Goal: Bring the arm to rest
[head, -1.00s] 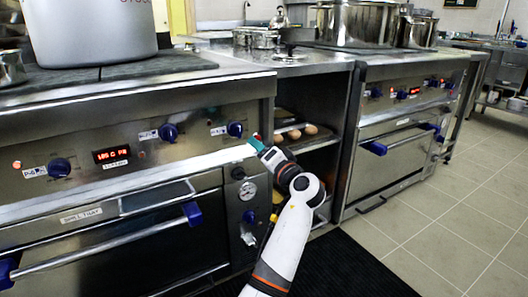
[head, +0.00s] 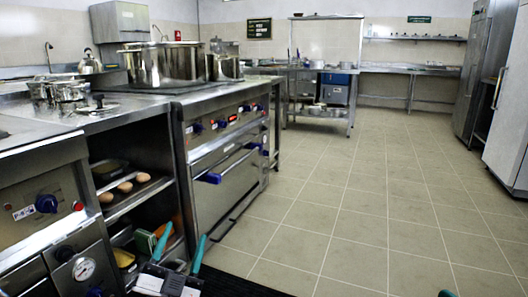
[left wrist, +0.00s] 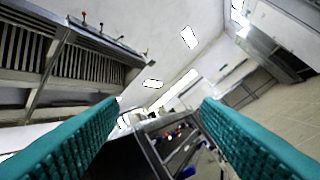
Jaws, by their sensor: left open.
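My left gripper (head: 185,234) is at the bottom of the head view, in front of the open shelves, with its two teal fingers pointing up and apart. In the left wrist view its ribbed teal fingers (left wrist: 162,102) stand wide apart with nothing between them. The gripper is open and empty. Most of my left arm is below the picture. A small teal tip (head: 447,293) shows at the bottom edge on the right, probably of my right gripper; the rest of it is cut off.
Open shelves (head: 150,190) with several round brown items stand behind the left gripper. An oven range (head: 222,150) with a large steel pot (head: 165,66) on top is beyond. The tiled floor (head: 350,205) to the right is clear. A fridge (head: 508,115) stands far right.

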